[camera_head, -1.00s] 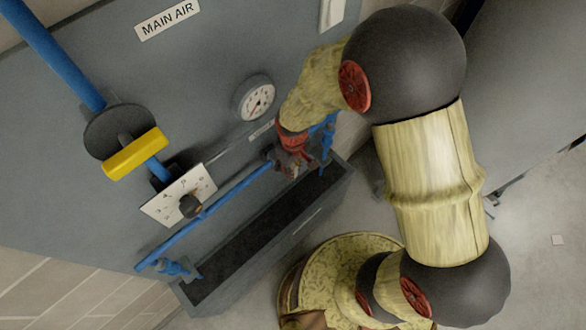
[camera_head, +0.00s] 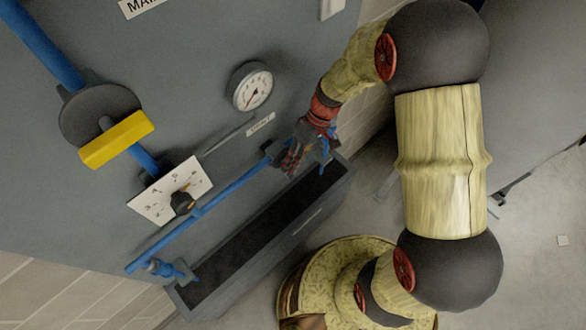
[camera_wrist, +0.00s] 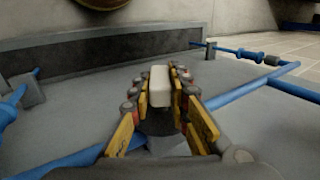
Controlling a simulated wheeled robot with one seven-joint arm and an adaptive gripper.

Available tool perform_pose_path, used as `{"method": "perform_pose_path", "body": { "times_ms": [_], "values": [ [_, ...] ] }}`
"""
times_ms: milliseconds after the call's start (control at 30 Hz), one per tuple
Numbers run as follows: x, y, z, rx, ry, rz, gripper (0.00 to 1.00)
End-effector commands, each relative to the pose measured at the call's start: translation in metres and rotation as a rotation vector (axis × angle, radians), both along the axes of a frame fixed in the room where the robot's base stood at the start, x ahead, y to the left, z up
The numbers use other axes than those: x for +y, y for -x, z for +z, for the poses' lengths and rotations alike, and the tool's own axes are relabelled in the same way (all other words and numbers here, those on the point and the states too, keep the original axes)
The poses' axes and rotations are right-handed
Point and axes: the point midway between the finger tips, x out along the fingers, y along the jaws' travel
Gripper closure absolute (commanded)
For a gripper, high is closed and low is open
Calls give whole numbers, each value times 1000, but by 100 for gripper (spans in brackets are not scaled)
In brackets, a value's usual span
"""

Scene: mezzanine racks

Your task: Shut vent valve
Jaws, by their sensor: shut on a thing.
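My gripper (camera_head: 298,158) is at the right end of the blue pipe on the grey panel, below the gauge. In the wrist view my gripper (camera_wrist: 160,88) has its yellow-sided fingers closed around a pale, block-shaped handle (camera_wrist: 160,80), which I take to be the vent valve's. A dark round part (camera_wrist: 160,122) sits below the handle between the fingers. In the head view my fingers hide most of the valve, so I cannot tell its exact handle angle.
The gauge (camera_head: 251,86) and a small label (camera_head: 261,124) are above the pipe (camera_head: 222,198). A dial plate (camera_head: 160,200) and a yellow handle (camera_head: 117,139) on a thick blue pipe are to the left. A dark trough (camera_head: 188,296) runs close below; open floor lies to the right.

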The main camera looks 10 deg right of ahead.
Motion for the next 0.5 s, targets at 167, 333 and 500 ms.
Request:
{"method": "perform_pose_path", "body": {
  "times_ms": [167, 333, 500],
  "values": [
    [-2, -2, -6, 96, -139, -5, 100],
    [-3, -2, -6, 188, -274, -4, 100],
    [-3, -2, -7, 277, -407, -2, 100]
  ]
}}
